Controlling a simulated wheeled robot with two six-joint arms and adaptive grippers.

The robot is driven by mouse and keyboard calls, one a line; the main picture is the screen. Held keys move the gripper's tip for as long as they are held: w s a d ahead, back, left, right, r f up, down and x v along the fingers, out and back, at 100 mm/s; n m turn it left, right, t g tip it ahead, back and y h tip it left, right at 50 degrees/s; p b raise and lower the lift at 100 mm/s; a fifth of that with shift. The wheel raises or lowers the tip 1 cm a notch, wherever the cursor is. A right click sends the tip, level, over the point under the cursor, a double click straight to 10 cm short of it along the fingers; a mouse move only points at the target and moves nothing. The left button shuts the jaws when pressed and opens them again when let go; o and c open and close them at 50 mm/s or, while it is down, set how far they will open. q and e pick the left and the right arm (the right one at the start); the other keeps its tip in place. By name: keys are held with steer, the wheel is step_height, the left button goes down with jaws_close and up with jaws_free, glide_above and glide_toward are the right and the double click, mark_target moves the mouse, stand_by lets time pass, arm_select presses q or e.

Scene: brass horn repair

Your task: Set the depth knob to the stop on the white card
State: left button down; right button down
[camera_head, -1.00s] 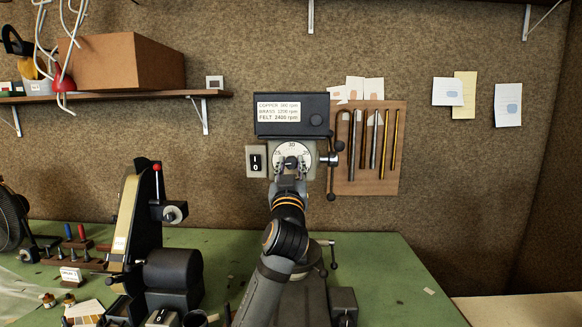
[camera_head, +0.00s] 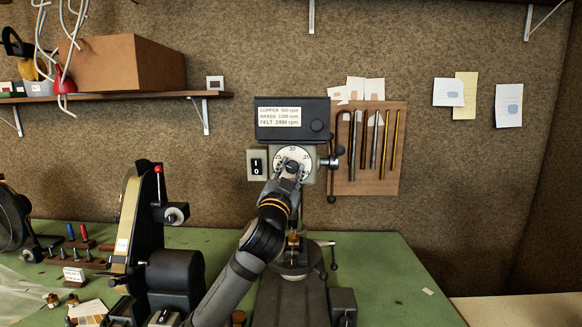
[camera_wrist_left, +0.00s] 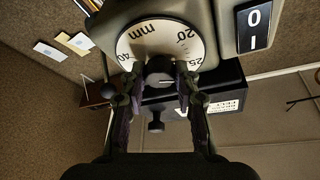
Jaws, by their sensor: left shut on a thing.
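The depth knob (camera_wrist_left: 160,72) is dark and round, with a short pale line on its face. It sits at the middle of a white dial (camera_head: 293,153) marked in mm on the drill press (camera_head: 292,117). The wrist view shows the dial (camera_wrist_left: 158,38) upside down, with 20, 25 and 40 readable. My left gripper (camera_head: 291,170) is in front of the dial, its fingers shut on the knob's two sides. A small white card (camera_head: 73,274) stands on the bench at left; its writing is too small to read. My right gripper is not in view.
A switch box (camera_head: 257,164) sits left of the dial, and a lever (camera_head: 331,162) is close on its right. A tool board (camera_head: 370,150) hangs behind. A belt machine (camera_head: 137,220) stands on the green bench (camera_head: 385,265), whose right part is mostly clear.

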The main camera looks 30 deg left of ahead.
arm_select(q)
steer(key=m+h+p, duration=0.1)
steer(key=m, duration=0.2)
steer(key=m+h+p, duration=0.1)
steer(key=m, duration=0.2)
steer(key=shift+a+r+h+p, duration=0.1)
steer(key=shift+r+h+p, duration=0.1)
steer(key=shift+h+p, duration=0.2)
steer(key=m+g+p, duration=0.1)
steer(key=m+p, duration=0.1)
steer(key=m, duration=0.1)
steer(key=shift+m+h+p, duration=0.3)
steer(key=shift+h, duration=0.1)
steer(key=shift+f+m+p, duration=0.1)
steer(key=shift+m+p, duration=0.2)
steer(key=shift+m, duration=0.2)
steer(key=c, duration=1)
jaws_free()
